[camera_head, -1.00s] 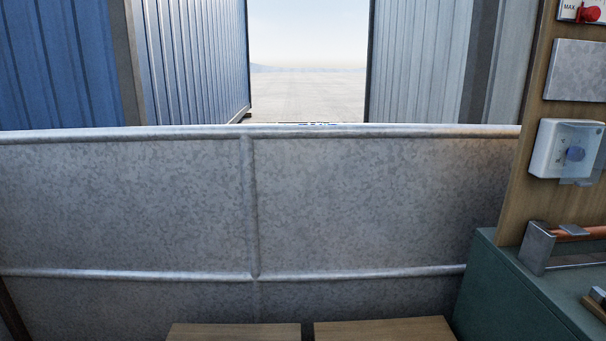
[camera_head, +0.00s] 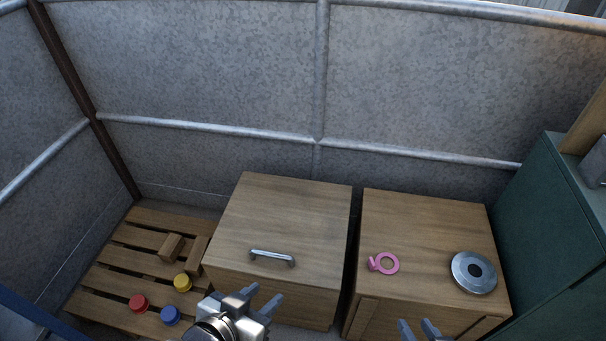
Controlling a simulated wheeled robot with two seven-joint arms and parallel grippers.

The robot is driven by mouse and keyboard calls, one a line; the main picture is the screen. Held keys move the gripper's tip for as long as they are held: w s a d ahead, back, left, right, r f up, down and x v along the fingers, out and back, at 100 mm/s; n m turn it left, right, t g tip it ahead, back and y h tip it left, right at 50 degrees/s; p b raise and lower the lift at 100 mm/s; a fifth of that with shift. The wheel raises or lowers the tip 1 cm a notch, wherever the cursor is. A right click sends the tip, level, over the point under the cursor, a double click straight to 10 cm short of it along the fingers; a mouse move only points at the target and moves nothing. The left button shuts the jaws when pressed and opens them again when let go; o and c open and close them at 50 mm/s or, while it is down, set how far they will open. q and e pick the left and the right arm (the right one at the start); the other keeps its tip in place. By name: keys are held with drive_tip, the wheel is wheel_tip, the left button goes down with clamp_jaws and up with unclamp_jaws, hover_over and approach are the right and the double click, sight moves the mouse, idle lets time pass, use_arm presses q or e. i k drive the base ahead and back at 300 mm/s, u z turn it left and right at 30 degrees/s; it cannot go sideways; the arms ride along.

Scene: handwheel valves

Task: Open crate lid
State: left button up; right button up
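A wooden crate (camera_head: 285,212) with a flat wooden lid stands in the middle, against the metal wall. A metal bar handle (camera_head: 272,258) sits near the lid's front edge. The lid lies flat and shut. My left gripper (camera_head: 262,299) is in front of the crate, below the handle in the picture, its fingers apart and empty. My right gripper (camera_head: 419,328) shows only its fingertips at the bottom edge, in front of the right-hand wooden box. Its fingers are apart with nothing seen between them.
The right-hand wooden box (camera_head: 430,222) bears a pink ring-shaped item (camera_head: 384,263) and a grey metal disc (camera_head: 474,272). A pallet (camera_head: 129,262) at left holds wooden blocks and red (camera_head: 139,303), blue (camera_head: 171,315) and yellow (camera_head: 183,282) round pieces. A green cabinet (camera_head: 550,215) stands at right.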

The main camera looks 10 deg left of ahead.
sight(278, 229)
drive_tip(key=k, duration=1.3)
drive_tip(key=u, duration=0.8)
drive_tip(key=i, duration=1.5)
drive_tip(key=z, duration=0.2)
